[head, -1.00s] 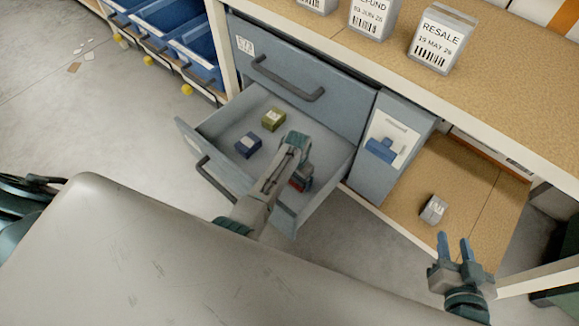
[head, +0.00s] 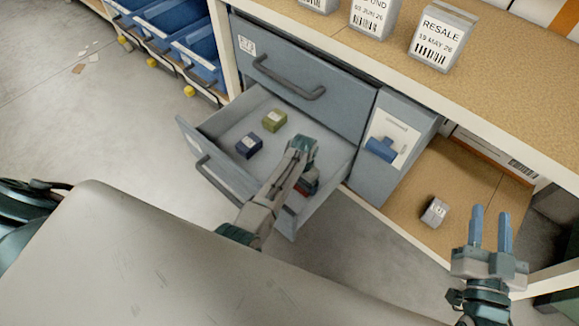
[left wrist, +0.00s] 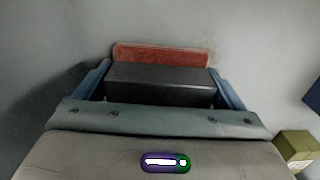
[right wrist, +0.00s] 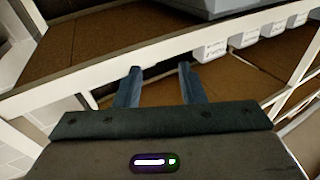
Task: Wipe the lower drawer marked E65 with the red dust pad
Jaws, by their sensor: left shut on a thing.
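The lower drawer (head: 228,128) is pulled open; its label is too small to read. My left gripper (head: 306,172) reaches down inside it, near its right side. It is shut on the dark block-shaped grip (left wrist: 160,85) of the red dust pad (left wrist: 160,55). The pad's red edge shows beyond the grip, low against the pale drawer inside; whether it touches the floor I cannot tell. In the head view the arm mostly hides the pad. My right gripper (head: 491,220) is open and empty, in front of the lower shelf at right.
In the drawer, a green box (head: 274,121) and a dark blue box (head: 249,145) stand left of my left gripper. The shut upper drawer (head: 310,70) is above. A small grey box (head: 433,211) lies on the lower shelf (head: 470,185). Blue bins (head: 200,55) stand at left.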

